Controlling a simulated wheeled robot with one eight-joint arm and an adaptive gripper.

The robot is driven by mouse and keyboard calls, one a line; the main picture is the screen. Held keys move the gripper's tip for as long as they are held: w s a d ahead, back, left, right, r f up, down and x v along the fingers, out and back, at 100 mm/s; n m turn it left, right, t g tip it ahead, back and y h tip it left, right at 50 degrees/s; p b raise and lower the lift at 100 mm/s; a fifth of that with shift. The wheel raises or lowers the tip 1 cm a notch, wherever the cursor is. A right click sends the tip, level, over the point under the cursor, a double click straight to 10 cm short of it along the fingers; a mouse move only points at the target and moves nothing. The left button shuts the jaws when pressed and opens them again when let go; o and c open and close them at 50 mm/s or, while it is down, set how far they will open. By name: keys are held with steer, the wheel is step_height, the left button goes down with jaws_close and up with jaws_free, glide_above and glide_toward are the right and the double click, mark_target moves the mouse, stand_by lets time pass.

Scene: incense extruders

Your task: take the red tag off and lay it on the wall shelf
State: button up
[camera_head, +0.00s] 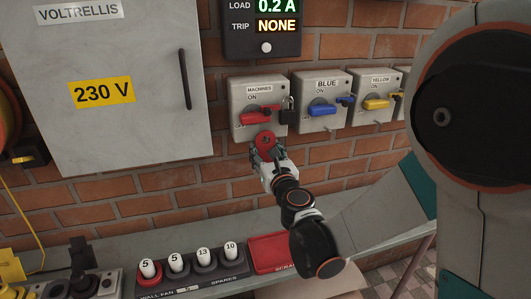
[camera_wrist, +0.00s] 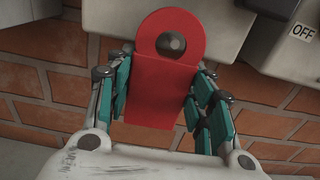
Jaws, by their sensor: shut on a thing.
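The red tag (camera_head: 265,141) has a rounded top and sits just below the MACHINES switch box (camera_head: 247,120). My gripper (camera_head: 266,155) is shut on it. In the wrist view, the red tag (camera_wrist: 150,98) stands between the teal fingers of my gripper (camera_wrist: 158,92), with a dark round spot in its top. Its top overlaps the box's lower edge; I cannot tell whether it touches the box. A dark padlock (camera_head: 288,112) is at the right of the box's red handle. A grey shelf (camera_head: 110,253) runs along the wall below.
The shelf carries a row of numbered white pegs (camera_head: 174,263) and a red tray (camera_head: 266,252). Boxes marked BLUE (camera_head: 322,118) and YELLOW (camera_head: 373,111) are to the right. A grey cabinet (camera_head: 130,120) is at upper left. Bare shelf shows behind the pegs.

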steer(key=shift+s, duration=0.1)
steer(key=shift+r+v, duration=0.1)
steer(key=shift+v, duration=1.35)
steer(key=shift+r+v, duration=0.15)
steer(key=shift+v, duration=1.3)
